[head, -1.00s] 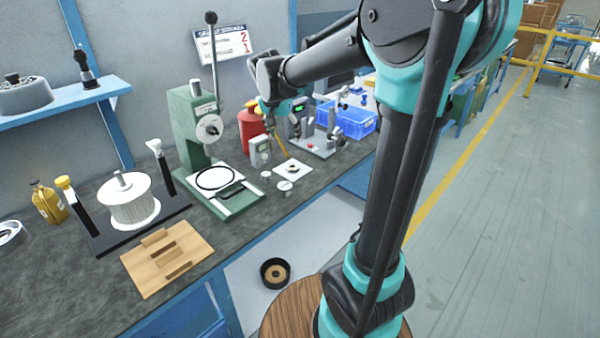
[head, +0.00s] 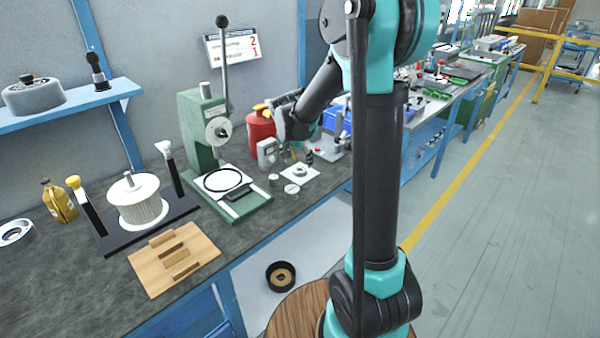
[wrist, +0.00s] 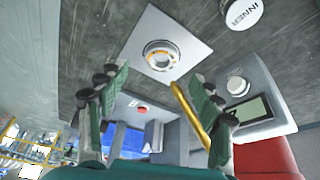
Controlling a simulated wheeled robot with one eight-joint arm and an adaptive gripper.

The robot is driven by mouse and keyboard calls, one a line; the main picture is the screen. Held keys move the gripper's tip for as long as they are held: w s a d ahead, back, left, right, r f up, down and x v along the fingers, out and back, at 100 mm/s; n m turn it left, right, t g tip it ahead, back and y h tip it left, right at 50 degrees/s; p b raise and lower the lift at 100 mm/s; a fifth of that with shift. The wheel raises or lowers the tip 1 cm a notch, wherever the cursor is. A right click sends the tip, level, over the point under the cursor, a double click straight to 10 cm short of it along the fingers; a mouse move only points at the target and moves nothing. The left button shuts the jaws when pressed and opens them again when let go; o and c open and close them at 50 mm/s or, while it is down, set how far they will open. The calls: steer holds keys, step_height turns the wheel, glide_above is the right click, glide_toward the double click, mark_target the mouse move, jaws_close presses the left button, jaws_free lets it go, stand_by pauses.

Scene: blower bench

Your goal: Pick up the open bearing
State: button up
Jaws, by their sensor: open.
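The open bearing, a small ring with an orange-brown inner band, lies flat on a white square sheet. It shows in the wrist view (wrist: 161,55) and small in the head view (head: 297,170). The sheet (wrist: 150,25) lies on the dark bench top. My gripper (wrist: 157,82) is open, one green-padded finger on each side, with nothing between the tips. In the wrist view the bearing appears just beyond the fingertips, apart from them. In the head view my gripper (head: 296,155) is above the sheet, fingers pointing down.
A white round cap (wrist: 241,12) lies near the sheet. A grey gauge (wrist: 246,104) and a thin yellow rod (wrist: 188,112) show near the right finger. A green press (head: 200,127), a red can (head: 261,129) and a blue bin (head: 337,118) stand around.

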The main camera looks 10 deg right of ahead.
mark_target(299, 167)
steer(key=shift+x, duration=2.35)
steer(key=shift+s+a, duration=0.15)
steer(key=shift+a, duration=0.05)
steer(key=shift+c, duration=0.4)
steer(key=c, duration=1.4)
steer(key=shift+o, duration=0.2)
